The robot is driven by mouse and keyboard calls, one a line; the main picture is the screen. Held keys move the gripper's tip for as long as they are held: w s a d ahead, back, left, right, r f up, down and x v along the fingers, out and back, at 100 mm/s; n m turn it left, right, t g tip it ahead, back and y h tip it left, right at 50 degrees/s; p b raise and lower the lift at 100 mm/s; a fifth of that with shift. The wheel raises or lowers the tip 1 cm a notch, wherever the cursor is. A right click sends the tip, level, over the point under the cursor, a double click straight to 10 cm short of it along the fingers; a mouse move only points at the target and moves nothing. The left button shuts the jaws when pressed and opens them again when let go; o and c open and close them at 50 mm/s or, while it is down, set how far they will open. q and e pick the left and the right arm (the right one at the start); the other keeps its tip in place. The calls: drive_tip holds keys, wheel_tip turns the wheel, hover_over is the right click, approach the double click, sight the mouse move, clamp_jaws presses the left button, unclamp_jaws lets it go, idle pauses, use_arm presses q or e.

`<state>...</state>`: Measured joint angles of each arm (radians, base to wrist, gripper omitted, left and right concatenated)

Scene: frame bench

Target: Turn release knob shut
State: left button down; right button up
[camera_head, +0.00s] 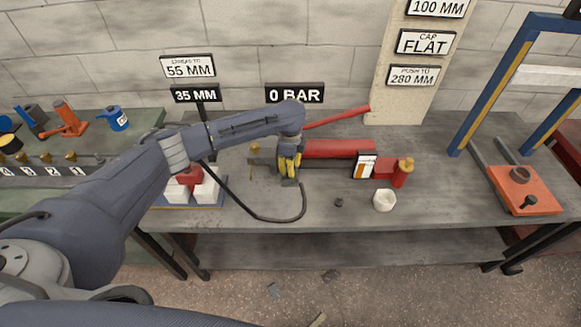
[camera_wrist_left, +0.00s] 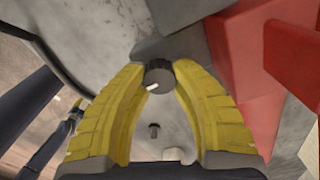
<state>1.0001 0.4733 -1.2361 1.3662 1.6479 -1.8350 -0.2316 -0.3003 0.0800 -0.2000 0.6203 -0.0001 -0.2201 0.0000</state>
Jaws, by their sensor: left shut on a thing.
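The release knob (camera_wrist_left: 160,73) is a small dark round knob with a white mark pointing to the lower left in the left wrist view. It sits at the end of the red hand pump (camera_head: 340,149), which lies on the grey bench and also shows in the wrist view (camera_wrist_left: 235,75). My left gripper (camera_head: 289,178) is at the pump's left end. Its yellow fingers (camera_wrist_left: 158,85) are shut on the knob, one on each side. The gripper hides the knob in the head view. My right gripper is not in view.
The pump's red lever (camera_head: 340,117) slopes up to the right above its body. A black hose (camera_head: 262,216) loops over the bench front. A white cup-like part (camera_head: 384,201) and a small dark part (camera_head: 339,202) stand in front. A blue frame (camera_head: 490,90) stands at right.

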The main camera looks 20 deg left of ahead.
use_arm(q)
drive_tip(key=shift+d+m, duration=0.1)
drive_tip(key=shift+m, duration=0.6)
drive_tip(key=c, duration=1)
unclamp_jaws()
drive_tip(key=shift+r, duration=0.1)
wheel_tip(320, 180, up, 12)
